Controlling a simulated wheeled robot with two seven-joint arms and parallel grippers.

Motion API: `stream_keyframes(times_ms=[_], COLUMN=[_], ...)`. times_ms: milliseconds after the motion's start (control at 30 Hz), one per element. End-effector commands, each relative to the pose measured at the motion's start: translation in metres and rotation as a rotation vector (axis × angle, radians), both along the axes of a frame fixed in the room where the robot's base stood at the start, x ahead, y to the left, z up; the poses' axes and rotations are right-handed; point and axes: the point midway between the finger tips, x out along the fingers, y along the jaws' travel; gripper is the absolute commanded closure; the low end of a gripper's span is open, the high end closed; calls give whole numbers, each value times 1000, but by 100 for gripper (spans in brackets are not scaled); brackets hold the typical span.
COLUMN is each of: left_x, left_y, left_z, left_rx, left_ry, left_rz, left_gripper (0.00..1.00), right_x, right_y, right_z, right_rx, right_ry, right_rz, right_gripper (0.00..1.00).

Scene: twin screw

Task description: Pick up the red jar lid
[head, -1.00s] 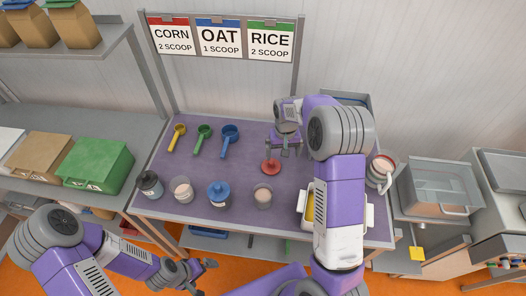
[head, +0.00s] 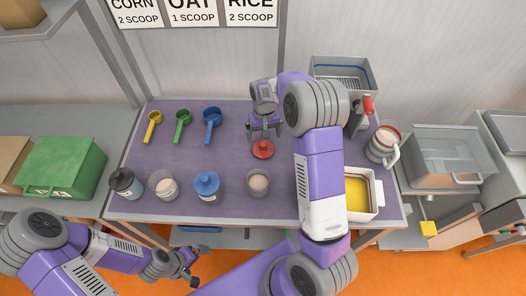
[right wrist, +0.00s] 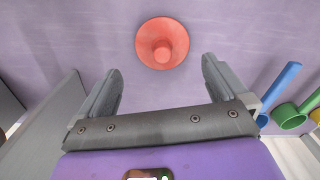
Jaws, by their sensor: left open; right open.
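The red jar lid (head: 262,149) lies on the purple mat, with its knob up. My right gripper (head: 265,131) is open and empty just behind the lid in the head view. In the right wrist view the red lid (right wrist: 162,44) lies beyond the fingertips of the open right gripper (right wrist: 163,68), roughly centred between them, not touched. My left gripper (head: 190,268) is open and empty, low in front of the table, off the mat.
Jars stand along the front of the purple mat (head: 235,165): one with a dark lid (head: 122,182), one with a blue lid (head: 207,185), and open ones (head: 163,184) (head: 257,185). Yellow, green and blue scoops (head: 212,122) lie behind. A white tray with yellow contents (head: 377,199) is at right.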

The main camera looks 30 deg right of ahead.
Motion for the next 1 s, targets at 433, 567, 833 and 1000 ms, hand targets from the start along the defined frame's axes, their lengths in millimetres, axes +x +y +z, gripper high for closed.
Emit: stream_keyframes(times_ms=[433, 567, 833, 1000], left_x=[0, 0, 0, 0], left_y=[0, 0, 0, 0], left_z=[-8, -10, -10, -10], left_rx=[0, 0, 0, 0], left_ry=[0, -1, 0, 0], left_rz=[0, 0, 0, 0], left_gripper=[0, 0, 0, 0], right_x=[0, 0, 1, 1], right_y=[3, 3, 3, 3], right_z=[-53, -68, -69, -69], right_rx=[1, 1, 1, 0], right_ry=[5, 2, 0, 0], right_rz=[0, 0, 0, 0], right_gripper=[0, 0, 8, 34])
